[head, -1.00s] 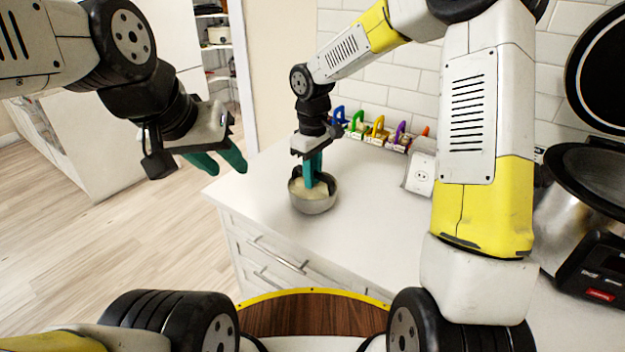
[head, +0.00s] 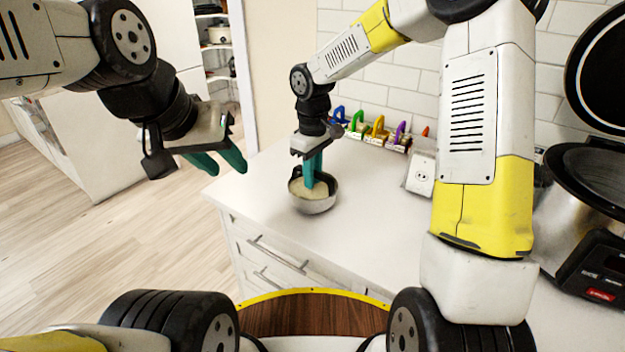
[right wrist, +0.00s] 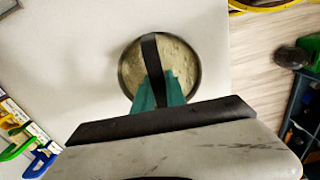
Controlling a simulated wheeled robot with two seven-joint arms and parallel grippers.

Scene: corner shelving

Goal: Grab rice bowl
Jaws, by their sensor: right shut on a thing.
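The rice bowl (head: 313,207) is a small grey metal bowl with pale rice-like contents, on the white counter in the head view. In the right wrist view the bowl (right wrist: 186,62) shows from above with a dark band (right wrist: 152,58) across it. My right gripper (head: 313,178) points down into the bowl, its teal fingers together and shut on the bowl, apparently at this band. The fingertips (right wrist: 158,90) partly hide the contact. My left gripper (head: 222,162) is empty and open at the left, away from the counter, its teal fingers apart.
The white counter (head: 270,175) is clear around the bowl. Several coloured holders (head: 377,130) stand along the tiled wall behind, with an outlet box (head: 421,172) to their right. A steel cooker (head: 585,210) stands at the far right. Drawers (head: 270,255) are below the counter.

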